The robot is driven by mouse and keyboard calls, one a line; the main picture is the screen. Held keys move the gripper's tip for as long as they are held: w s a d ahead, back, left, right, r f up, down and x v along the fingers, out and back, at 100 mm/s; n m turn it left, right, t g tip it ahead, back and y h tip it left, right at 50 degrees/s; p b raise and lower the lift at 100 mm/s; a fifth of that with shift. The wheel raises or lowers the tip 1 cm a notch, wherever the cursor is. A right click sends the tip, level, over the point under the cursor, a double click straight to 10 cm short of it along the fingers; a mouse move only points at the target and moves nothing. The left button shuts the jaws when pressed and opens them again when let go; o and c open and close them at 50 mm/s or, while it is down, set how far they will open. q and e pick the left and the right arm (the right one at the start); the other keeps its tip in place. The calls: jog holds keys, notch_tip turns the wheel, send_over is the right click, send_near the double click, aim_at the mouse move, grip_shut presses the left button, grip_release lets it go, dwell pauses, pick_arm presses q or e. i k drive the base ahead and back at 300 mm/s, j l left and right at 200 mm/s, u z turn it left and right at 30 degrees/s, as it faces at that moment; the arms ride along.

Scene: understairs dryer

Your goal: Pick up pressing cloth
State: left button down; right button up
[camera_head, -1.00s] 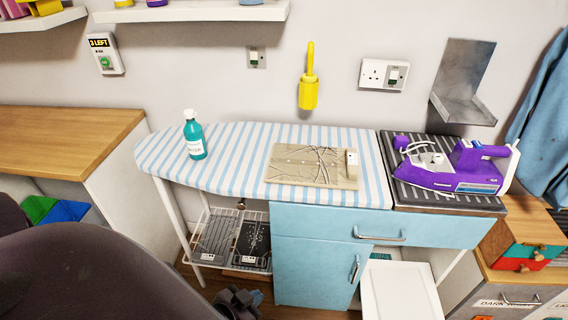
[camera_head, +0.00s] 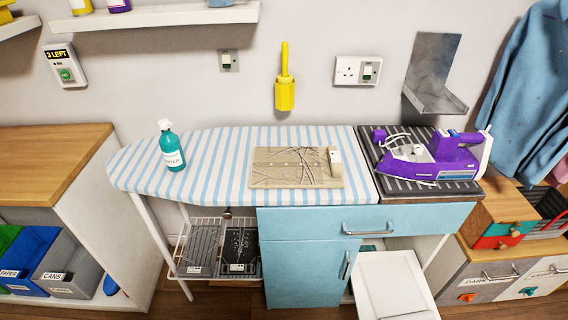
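I cannot pick out a pressing cloth for certain. A flat beige panel (camera_head: 262,178) with dark and pale strands across it and a small white block at its right end lies on the striped ironing board (camera_head: 215,185). It looks more like a board than a cloth. Neither of my grippers is in view.
A teal water bottle (camera_head: 172,148) stands upright on the board's left part. A purple iron (camera_head: 445,160) rests on a dark ribbed pad at the right. A blue cabinet (camera_head: 305,270) and a wire rack (camera_head: 183,262) are below. The wooden counter (camera_head: 45,160) has a clear top.

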aim_at(394, 291)
jog(key=i+z, duration=0.1)
jog(key=z, duration=0.75)
jog(key=i+l+z, duration=0.1)
jog(key=z, duration=0.3)
jog(key=i+z, duration=0.1)
jog(key=z, duration=0.3)
jog(key=i+l+z, duration=0.1)
jog(key=z, duration=0.3)
jog(key=i, duration=0.15)
jog(key=l+z, duration=0.05)
